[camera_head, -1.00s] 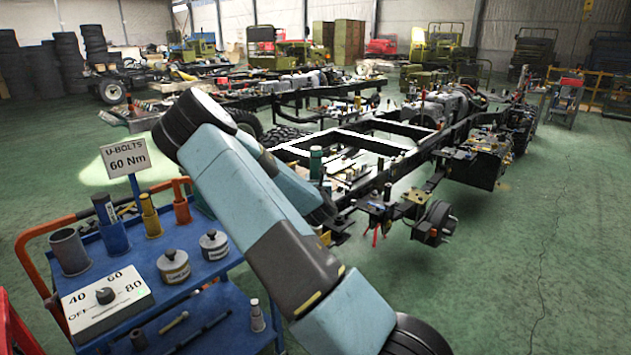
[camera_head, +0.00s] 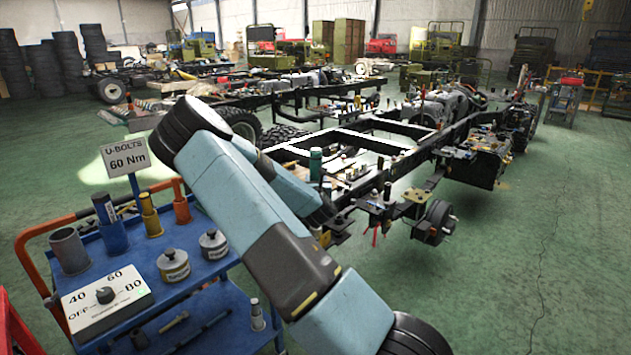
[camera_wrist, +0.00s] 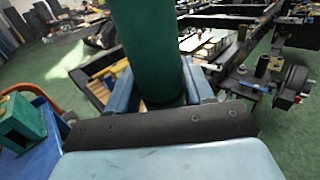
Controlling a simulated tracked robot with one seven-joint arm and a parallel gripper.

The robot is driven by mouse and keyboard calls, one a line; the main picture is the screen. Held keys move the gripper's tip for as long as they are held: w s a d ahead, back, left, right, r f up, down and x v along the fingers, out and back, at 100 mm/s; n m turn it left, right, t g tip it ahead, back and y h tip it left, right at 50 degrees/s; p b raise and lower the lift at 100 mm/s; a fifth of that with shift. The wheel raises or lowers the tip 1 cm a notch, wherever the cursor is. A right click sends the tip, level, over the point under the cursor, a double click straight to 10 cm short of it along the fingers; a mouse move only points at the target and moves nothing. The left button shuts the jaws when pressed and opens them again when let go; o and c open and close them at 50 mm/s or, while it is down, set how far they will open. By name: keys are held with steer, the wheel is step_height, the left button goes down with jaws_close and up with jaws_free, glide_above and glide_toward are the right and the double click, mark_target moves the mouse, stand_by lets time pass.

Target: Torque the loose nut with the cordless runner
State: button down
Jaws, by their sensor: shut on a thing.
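My gripper (camera_wrist: 168,88) is shut on a thick dark green cylinder, which I take to be the body of the cordless runner (camera_wrist: 150,45). In the head view my arm hides most of the gripper; a green cylinder (camera_head: 315,163) shows just beyond the arm, over the near part of the chassis frame (camera_head: 375,141). The torque box (camera_head: 107,303) on the blue cart has a black knob with OFF, 40, 60 and 80 marks. A sign (camera_head: 126,158) reads "U-BOLTS 60 Nm". I cannot pick out the loose nut.
A hub (camera_head: 437,219) juts from the chassis's near side. Green floor (camera_head: 530,260) is clear at right. Other chassis stand behind.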

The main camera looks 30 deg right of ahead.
mark_target(316, 169)
steer(key=shift+s+f, duration=0.1)
steer(key=shift+f, duration=1.45)
stand_by(3.5)
steer(key=shift+r, duration=0.2)
steer(key=shift+r, duration=1.45)
steer(key=shift+r, duration=2.5)
